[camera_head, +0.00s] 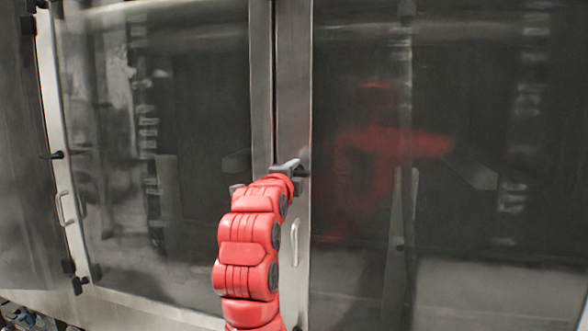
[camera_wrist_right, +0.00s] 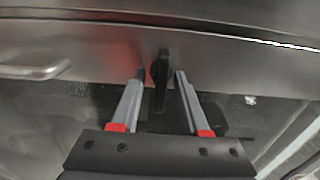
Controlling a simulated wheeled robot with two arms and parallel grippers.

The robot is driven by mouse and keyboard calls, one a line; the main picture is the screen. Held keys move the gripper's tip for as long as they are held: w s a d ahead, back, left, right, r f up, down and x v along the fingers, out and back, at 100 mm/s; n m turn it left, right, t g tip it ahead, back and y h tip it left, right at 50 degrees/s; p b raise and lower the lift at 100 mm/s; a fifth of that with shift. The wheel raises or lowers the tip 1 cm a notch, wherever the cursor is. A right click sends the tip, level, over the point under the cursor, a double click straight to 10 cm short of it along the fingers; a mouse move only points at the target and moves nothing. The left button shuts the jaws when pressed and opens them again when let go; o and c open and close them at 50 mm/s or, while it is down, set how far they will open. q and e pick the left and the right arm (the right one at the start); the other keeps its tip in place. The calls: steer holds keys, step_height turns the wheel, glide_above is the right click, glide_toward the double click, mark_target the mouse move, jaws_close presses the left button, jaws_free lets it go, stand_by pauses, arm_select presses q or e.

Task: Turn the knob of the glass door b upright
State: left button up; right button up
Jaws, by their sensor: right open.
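My right gripper (camera_head: 291,168) reaches up to the metal frame strip between two large glass panels. In the wrist view its two grey fingers (camera_wrist_right: 160,76) with red bases are open, one on each side of a black knob (camera_wrist_right: 162,82). The knob is long and narrow and points along the fingers, across the metal strip (camera_wrist_right: 105,62), so it lies sideways rather than upright. I cannot tell whether a finger touches it. In the head view the gripper hides most of the knob. The glass door (camera_head: 455,215) fills the right side. My left gripper is not in view.
A metal bar handle (camera_head: 294,241) sits on the strip just below my gripper; the wrist view also shows it at left (camera_wrist_right: 35,68). Another glass panel (camera_head: 165,130) is at left, with a handle (camera_head: 66,208) on its frame. The right glass shows a red reflection.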

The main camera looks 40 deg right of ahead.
steer(key=shift+d, duration=0.1)
jaws_close()
stand_by(0.4)
